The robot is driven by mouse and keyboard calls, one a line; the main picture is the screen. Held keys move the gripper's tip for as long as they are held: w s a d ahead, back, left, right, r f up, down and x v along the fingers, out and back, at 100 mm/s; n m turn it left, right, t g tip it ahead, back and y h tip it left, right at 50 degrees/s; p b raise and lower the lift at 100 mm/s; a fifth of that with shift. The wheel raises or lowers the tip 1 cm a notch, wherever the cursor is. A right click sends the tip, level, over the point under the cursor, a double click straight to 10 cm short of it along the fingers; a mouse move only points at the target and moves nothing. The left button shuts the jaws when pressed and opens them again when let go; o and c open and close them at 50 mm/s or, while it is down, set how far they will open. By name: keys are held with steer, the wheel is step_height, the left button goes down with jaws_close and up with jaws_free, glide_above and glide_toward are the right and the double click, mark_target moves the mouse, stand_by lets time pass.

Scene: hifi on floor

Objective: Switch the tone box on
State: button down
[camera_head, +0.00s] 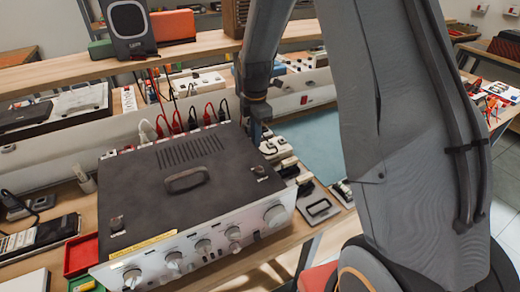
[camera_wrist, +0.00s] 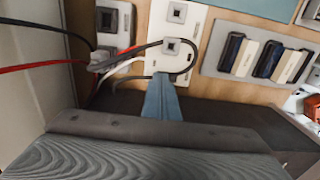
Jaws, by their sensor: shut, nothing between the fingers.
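A dark-topped hifi box (camera_head: 150,190) with a silver knobbed front and a top handle stands on the wooden bench. I cannot tell whether it is the tone box; no readable label says so. My gripper (camera_head: 257,138) points down just behind the box's back right corner. In the wrist view my gripper (camera_wrist: 163,82) is shut and empty, its tip over the lower end of a white plate (camera_wrist: 192,22) with dark square fittings. Black and white rocker-like blocks (camera_wrist: 262,58) sit on a grey plate right of it. Contact at the tip is unclear.
Red, white and black cables (camera_head: 178,122) rise behind the box, and some cross close by my gripper in the wrist view. A speaker (camera_head: 130,25) stands on the shelf above. A red tray (camera_head: 80,256) lies at the left. A pale blue mat (camera_head: 312,142) is clear.

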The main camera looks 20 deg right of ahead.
steer(key=shift+f, duration=0.4)
steer(key=shift+r, duration=0.1)
step_height(320, 180, up, 7)
steer(key=p, duration=0.4)
stand_by(0.6)
steer(key=shift+s, duration=0.1)
